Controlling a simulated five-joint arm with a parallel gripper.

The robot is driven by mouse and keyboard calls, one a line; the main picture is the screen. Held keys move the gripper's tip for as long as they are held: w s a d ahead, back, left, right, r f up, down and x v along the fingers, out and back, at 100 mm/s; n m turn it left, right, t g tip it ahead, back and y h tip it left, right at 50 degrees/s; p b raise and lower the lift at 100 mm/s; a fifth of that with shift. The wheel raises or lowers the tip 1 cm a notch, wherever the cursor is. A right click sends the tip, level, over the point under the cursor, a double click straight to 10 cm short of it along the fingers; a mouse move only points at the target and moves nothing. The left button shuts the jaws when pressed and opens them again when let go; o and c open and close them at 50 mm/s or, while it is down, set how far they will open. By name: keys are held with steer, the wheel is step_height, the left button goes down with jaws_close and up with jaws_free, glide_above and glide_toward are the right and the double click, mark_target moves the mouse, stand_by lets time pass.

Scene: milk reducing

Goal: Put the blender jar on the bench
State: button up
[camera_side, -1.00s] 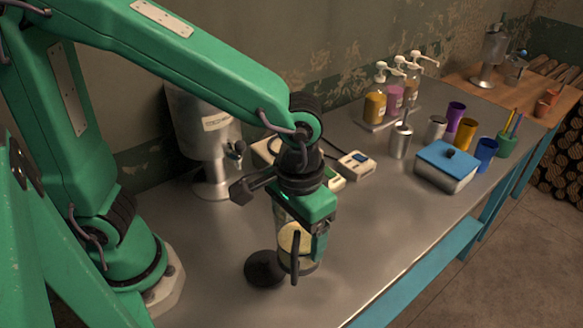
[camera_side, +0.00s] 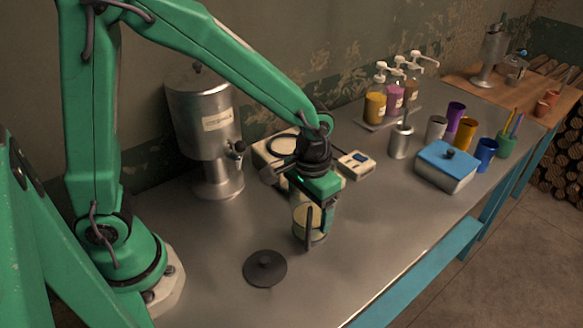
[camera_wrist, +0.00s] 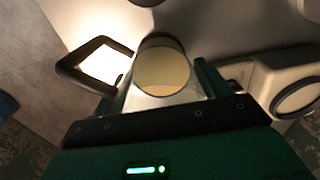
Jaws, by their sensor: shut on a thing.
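The blender jar (camera_side: 299,214) is a clear vessel with pale yellow contents and a dark handle. My gripper (camera_side: 318,207) is shut on it from above. In the wrist view the jar (camera_wrist: 162,72) sits between my gripper's fingers (camera_wrist: 165,90), with its dark handle out to the left. The jar looks upright. I cannot tell whether its bottom touches the bench (camera_side: 350,250). My gripper hides the upper part of the jar in the side view.
A dark round lid (camera_side: 265,268) lies on the bench in front of the jar. A pale blender base (camera_side: 278,152) is behind my gripper, beside a small scale-like box (camera_side: 356,165). A steel urn (camera_side: 207,130) stands at the left. A blue-lidded box (camera_side: 446,166) is at the right.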

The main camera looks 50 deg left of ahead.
steer(key=shift+f, duration=2)
steer(key=shift+f, duration=0.1)
steer(key=o, duration=1.2)
step_height(320, 180, up, 12)
steer(key=shift+r, duration=0.15)
